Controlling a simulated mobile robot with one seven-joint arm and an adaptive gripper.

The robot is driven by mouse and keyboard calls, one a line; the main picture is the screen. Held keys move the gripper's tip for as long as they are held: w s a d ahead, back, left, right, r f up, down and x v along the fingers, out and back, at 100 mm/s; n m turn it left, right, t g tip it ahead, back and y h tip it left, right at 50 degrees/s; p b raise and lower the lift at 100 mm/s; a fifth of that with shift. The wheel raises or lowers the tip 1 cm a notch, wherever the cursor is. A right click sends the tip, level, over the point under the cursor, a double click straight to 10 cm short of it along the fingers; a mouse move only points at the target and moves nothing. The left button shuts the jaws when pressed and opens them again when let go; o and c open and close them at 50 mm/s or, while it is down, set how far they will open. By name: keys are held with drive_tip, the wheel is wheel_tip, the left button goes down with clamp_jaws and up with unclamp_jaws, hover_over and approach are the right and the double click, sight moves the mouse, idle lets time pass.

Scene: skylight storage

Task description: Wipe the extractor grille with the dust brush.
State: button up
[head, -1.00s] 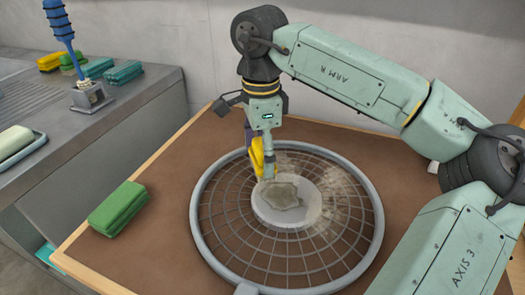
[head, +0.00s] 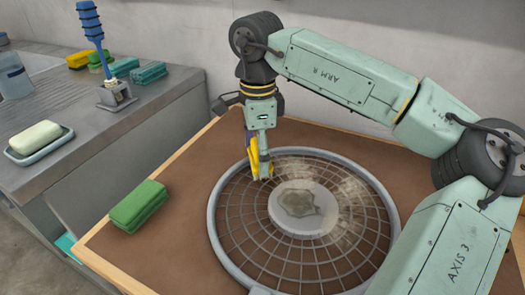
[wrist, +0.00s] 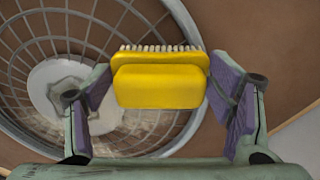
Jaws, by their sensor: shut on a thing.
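The extractor grille (head: 211,222) is a round grey wire guard lying on the brown board, with a pale hub. A grey-brown dust patch (head: 300,204) covers the hub's middle, and a pale dusty smear (head: 345,188) lies on the wires to the right and behind. My gripper (head: 262,171) is shut on the yellow dust brush (head: 253,155), over the grille's back-left part. In the wrist view the brush (wrist: 160,86) sits between the purple finger pads with its pale bristles along the top edge. I cannot tell whether the bristles touch the wires.
A green block (head: 138,206) lies on the board left of the grille. The grey counter (head: 75,125) at left holds a soap bar in a dish (head: 38,140), a blue-handled brush in a stand (head: 115,95) and several coloured blocks. A wall stands behind.

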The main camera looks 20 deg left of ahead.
drive_tip(key=shift+r, duration=0.1)
drive_tip(key=shift+r+p, duration=2.85)
drive_tip(key=shift+r, duration=0.65)
drive_tip(key=shift+d, duration=0.1)
